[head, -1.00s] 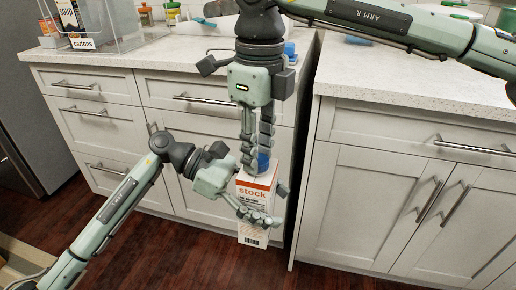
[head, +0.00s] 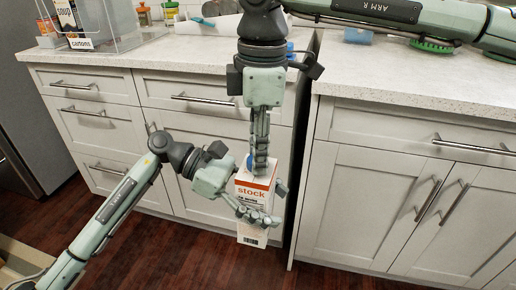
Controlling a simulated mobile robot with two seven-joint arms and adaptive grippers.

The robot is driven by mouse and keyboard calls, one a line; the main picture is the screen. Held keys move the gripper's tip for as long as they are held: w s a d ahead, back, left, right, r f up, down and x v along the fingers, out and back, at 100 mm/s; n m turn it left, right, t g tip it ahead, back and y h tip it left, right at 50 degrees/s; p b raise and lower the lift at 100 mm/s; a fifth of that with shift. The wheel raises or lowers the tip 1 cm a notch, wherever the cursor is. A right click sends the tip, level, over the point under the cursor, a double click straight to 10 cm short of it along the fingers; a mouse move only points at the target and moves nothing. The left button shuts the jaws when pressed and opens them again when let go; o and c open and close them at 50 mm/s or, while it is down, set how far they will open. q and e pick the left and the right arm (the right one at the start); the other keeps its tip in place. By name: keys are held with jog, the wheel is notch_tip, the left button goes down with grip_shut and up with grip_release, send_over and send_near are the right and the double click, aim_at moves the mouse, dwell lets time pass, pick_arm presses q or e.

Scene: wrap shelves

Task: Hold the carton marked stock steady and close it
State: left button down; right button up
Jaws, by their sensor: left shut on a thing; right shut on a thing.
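The stock carton (head: 255,194) is white with an orange band and the word "stock". It is held upright in the air in front of the white cabinets. My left gripper (head: 262,213) is shut around the carton's body from the left. My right gripper (head: 260,168) comes straight down from above and is shut on a blue cap (head: 249,162) at the carton's top. The fingers hide most of the cap, and I cannot tell how far it is seated.
White drawers (head: 86,100) and cabinet doors (head: 390,190) stand behind, under a speckled counter (head: 400,80). A clear bin (head: 105,25) marked cartons is at the upper left. The dark wood floor (head: 190,260) below is clear.

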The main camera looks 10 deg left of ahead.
jog(key=m, duration=0.3)
jog(key=shift+m, duration=0.3)
jog(key=o, duration=0.7)
jog(key=shift+r, duration=2.3)
jog(key=shift+c, duration=0.4)
